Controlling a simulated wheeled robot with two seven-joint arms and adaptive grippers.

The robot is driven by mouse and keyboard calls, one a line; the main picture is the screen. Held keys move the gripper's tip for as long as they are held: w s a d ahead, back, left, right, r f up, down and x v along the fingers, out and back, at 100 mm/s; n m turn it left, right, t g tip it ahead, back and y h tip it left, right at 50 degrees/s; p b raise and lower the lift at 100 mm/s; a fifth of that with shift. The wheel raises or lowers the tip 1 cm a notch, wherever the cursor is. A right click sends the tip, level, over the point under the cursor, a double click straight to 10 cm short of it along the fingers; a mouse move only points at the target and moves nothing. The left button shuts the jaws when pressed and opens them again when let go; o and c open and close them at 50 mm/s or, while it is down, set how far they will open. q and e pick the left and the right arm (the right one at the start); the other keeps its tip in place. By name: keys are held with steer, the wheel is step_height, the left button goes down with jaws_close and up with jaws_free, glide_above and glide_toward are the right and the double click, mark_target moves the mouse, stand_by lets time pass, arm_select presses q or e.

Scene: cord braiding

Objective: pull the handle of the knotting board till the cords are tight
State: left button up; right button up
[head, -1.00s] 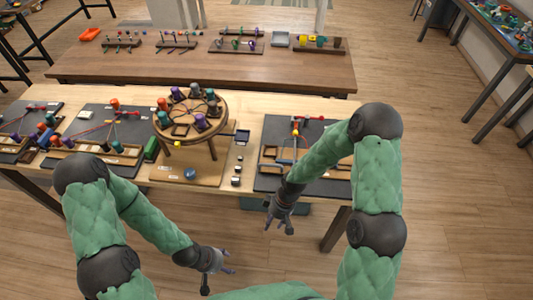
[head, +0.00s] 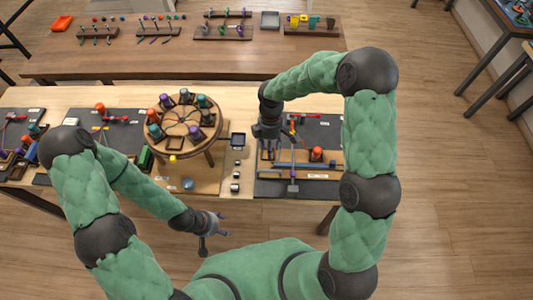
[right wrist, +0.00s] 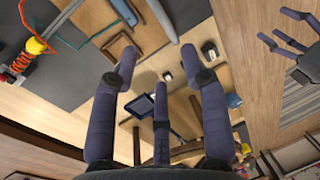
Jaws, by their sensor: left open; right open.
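The knotting board (head: 263,187) is a dark panel with cords and wooden strips, at the right of the near table. A grey-blue bar (head: 303,166) lies across it, with a stem toward me; I cannot tell for sure which part is the handle. A grey-blue bar (right wrist: 160,20) also shows at the top of the right wrist view, beyond the fingers. My right gripper (head: 268,148) is open over the board's left part and appears empty (right wrist: 160,70). My left gripper (head: 220,224) is open and empty, short of the table.
A round stand with several colored bobbins (head: 184,118) is left of the board. A small dark tray (head: 238,140) and several small blocks lie between them. More cord boards (head: 112,122) are farther left. A back table (head: 180,65) holds pegged racks.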

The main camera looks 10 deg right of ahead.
steer(key=b, duration=0.1)
glide_above(270, 166)
steer(key=s+a, duration=0.1)
steer(key=s, duration=0.2)
step_height(270, 166, down, 10)
steer(key=shift+f, duration=0.25)
jaws_close()
